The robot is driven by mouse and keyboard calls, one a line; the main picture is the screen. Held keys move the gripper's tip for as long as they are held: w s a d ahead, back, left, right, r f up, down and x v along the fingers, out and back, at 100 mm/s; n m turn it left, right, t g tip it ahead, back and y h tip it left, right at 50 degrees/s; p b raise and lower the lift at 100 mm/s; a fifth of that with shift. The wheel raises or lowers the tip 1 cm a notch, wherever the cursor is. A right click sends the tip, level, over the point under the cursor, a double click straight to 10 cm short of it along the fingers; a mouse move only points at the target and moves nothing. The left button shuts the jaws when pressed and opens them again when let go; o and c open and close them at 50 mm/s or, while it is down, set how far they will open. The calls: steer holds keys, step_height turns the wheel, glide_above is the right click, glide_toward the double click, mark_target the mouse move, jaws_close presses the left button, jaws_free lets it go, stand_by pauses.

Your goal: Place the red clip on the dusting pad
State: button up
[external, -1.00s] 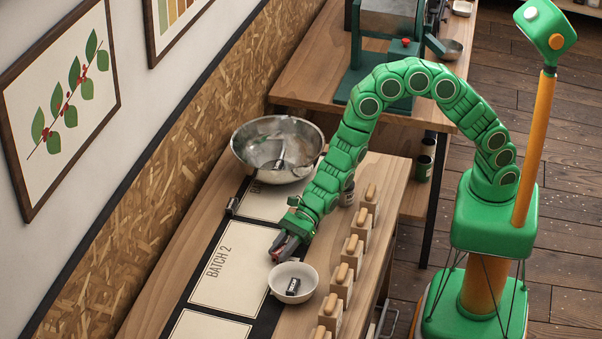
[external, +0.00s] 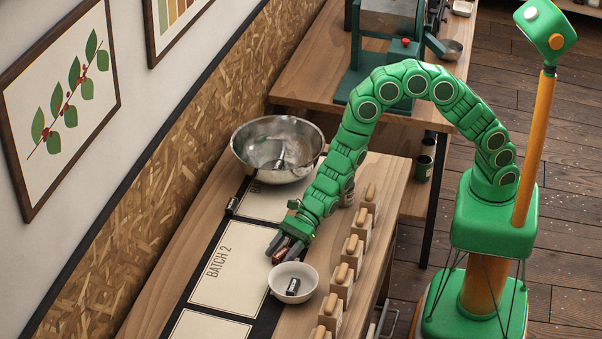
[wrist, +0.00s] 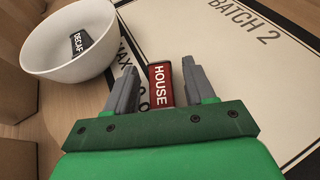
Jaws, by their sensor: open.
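The red clip, lettered HOUSE (wrist: 160,84), is between the two grey fingers of my gripper (wrist: 157,74) in the wrist view, with a narrow gap on each side. My gripper is open around it, low over the mat's edge beside the white bowl. In the external view my gripper (external: 282,251) largely covers the clip, and only a dark red bit (external: 279,256) shows. A cream panel lettered BATCH 2 (external: 232,275) lies just left of it. I cannot tell for certain which surface is the dusting pad.
A white bowl (external: 305,273) holding a dark DECAF clip (wrist: 80,43) stands right beside my gripper. A large steel bowl (external: 305,165) stands behind. A dark clip (external: 232,205) lies at the mat's left edge. Several wooden-handled blocks (external: 340,285) line the right edge.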

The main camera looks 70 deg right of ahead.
steer(key=v, duration=0.5)
steer(key=shift+r, duration=0.45)
step_height(320, 180, up, 6)
steer(key=shift+r, duration=0.1)
